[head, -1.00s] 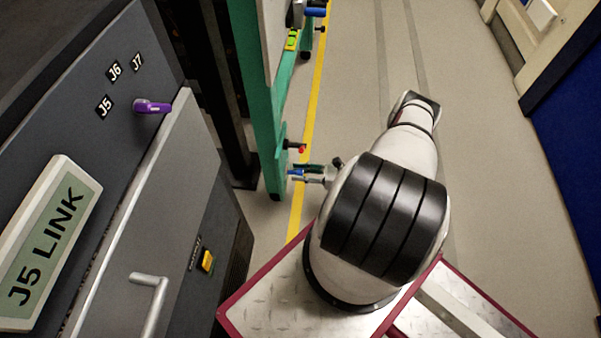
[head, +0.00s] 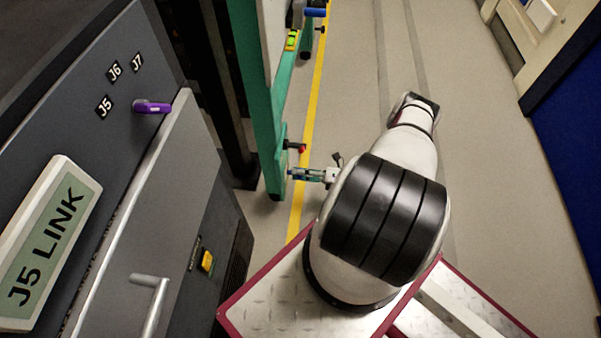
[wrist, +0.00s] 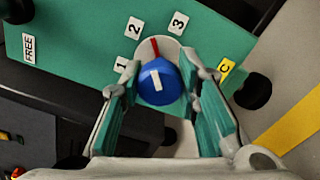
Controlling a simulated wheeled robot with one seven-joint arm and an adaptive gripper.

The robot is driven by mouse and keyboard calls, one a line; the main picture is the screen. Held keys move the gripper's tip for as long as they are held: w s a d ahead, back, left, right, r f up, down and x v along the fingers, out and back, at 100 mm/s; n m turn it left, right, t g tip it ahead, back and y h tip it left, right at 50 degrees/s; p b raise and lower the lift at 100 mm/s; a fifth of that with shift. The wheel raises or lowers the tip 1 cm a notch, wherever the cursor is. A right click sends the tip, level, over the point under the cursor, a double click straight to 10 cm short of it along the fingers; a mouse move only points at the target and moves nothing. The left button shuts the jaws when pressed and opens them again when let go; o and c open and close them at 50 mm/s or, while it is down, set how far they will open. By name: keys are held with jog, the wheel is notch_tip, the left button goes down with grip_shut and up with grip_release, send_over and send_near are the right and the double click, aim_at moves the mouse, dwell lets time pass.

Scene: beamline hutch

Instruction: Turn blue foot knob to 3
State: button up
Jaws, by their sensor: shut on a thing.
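The blue foot knob (wrist: 158,84) sits on a round white dial on a green foot plate (wrist: 75,35) in the wrist view. A white bar marks its face, and a red pointer (wrist: 155,48) above it points up between the labels 2 (wrist: 135,27) and 3 (wrist: 178,23). The label 1 (wrist: 122,65) is at the left. My gripper (wrist: 163,95) has one green-padded finger on each side of the knob and is shut on it. In the head view my gripper (head: 306,174) is at the foot of the green frame, and the knob is mostly hidden.
A red-tipped knob (head: 301,149) sits just above my gripper on the green frame (head: 262,120). A grey cabinet (head: 130,200) with a purple handle (head: 153,107) stands at the left. The floor (head: 480,190) at the right is clear.

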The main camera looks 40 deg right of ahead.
jog(key=m, duration=0.3)
jog(key=shift+f+m, duration=0.1)
jog(key=shift+m, duration=2.2)
jog(key=shift+d, duration=0.1)
jog(key=o, duration=1.2)
jog(key=v, duration=1.2)
jog(key=shift+s, duration=0.1)
